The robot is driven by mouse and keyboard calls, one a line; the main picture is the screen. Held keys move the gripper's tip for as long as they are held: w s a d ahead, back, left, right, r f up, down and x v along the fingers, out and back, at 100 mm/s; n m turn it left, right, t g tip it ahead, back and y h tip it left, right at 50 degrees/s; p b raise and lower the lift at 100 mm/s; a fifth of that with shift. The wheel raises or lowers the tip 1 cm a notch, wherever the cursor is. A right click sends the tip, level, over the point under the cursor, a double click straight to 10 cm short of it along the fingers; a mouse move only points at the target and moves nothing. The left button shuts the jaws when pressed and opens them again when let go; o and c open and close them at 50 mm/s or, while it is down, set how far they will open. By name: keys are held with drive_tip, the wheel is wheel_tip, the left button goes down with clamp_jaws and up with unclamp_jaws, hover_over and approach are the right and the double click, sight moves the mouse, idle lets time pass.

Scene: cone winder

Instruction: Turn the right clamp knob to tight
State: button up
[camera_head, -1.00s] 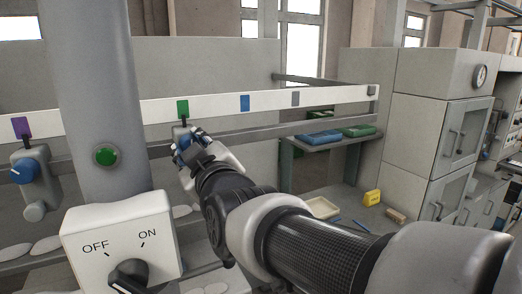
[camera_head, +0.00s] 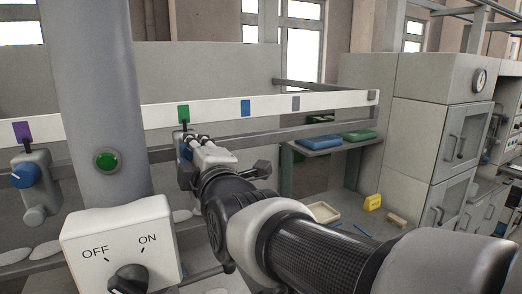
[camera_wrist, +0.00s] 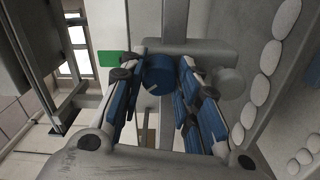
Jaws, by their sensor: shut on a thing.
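The right clamp knob (camera_wrist: 158,76) is a round blue knob with a short pale slanted mark, seen between the fingers in the wrist view. In the head view, a sliver of the right clamp knob (camera_head: 186,153) shows beneath the green tag, mostly hidden by my gripper. My gripper (camera_wrist: 158,70) is shut on this knob, one blue-padded finger on either side. In the head view, my gripper (camera_head: 193,145) reaches in from the lower right. The grey clamp body (camera_wrist: 185,50) is behind the knob. The tight and loose markings cannot be made out.
A left clamp with a blue knob (camera_head: 25,176) hangs under a purple tag (camera_head: 22,132). A grey column (camera_head: 95,90) with a green button (camera_head: 106,160) and an OFF/ON switch box (camera_head: 120,240) stand left of my arm. A white rail (camera_head: 215,108) runs behind.

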idle(0.4)
drive_tip(key=o, duration=1.1)
drive_tip(key=v, duration=1.2)
drive_tip(key=shift+f, duration=0.1)
